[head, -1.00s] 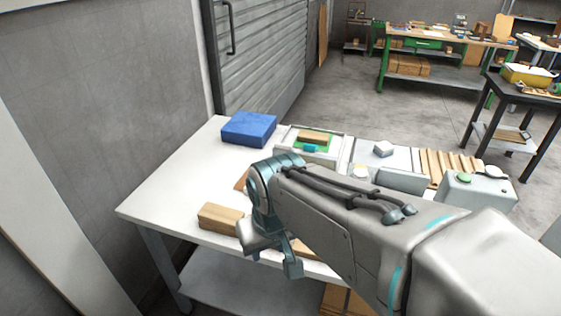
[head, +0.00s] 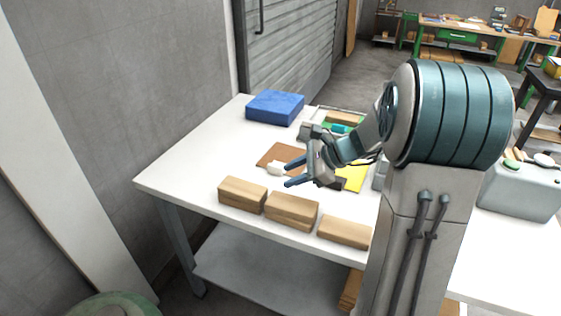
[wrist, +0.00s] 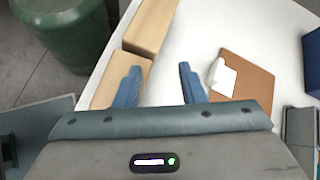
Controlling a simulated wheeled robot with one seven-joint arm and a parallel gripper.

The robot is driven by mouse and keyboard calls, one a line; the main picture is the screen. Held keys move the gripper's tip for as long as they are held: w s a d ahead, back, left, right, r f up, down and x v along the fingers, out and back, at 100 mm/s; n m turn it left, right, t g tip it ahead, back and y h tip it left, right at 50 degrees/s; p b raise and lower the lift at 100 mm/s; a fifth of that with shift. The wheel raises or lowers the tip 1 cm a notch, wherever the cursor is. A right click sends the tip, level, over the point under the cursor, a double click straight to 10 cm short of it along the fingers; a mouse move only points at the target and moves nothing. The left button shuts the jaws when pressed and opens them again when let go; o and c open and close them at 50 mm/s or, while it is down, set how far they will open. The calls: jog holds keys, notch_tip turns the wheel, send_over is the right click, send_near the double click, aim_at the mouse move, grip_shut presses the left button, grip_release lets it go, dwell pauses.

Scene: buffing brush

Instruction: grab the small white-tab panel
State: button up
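The small panel is a flat brown board (head: 285,153) with a white tab (head: 276,168) at its near edge. It lies flat on the white table. In the wrist view the brown panel (wrist: 250,72) is right of my fingers, with the white tab (wrist: 222,76) on its left side. My gripper (head: 286,174) is open and empty, its two blue fingers apart and pointing left, close to the tab in the head view. In the wrist view my gripper (wrist: 158,72) has bare table and a wooden block between and beyond its fingers. Contact with the panel is not visible.
Several wooden blocks (head: 291,210) line the front edge of the table (head: 190,165). A blue box (head: 274,107) stands at the back. A yellow sheet (head: 352,178) lies right of my gripper. A green drum (wrist: 66,30) stands on the floor.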

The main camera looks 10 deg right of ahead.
jog(key=w+d+f+m+t, duration=0.1)
jog(key=w+d+m, duration=0.1)
jog(key=w+d+f+m+t+b, duration=0.1)
jog(key=w+d+m, duration=0.1)
jog(key=w+d+f+m+t+y, duration=0.1)
jog(key=w+d+f+m, duration=0.1)
jog(key=d, duration=0.1)
jog(key=shift+w+t, duration=0.3)
jog(key=shift+w, duration=0.05)
jog(key=shift+w+b, duration=0.3)
send_near(273, 165)
jog(key=x, duration=0.4)
jog(key=shift+w+f, duration=0.35)
jog(key=shift+f, duration=0.1)
jog(key=shift+a+r+b+x, duration=0.1)
jog(key=shift+r+b+x, duration=0.05)
jog(key=shift+x, duration=1.4)
jog(key=shift+a+r+b+x, duration=0.15)
jog(key=shift+x, duration=1.4)
jog(key=shift+s, duration=0.1)
grip_shut()
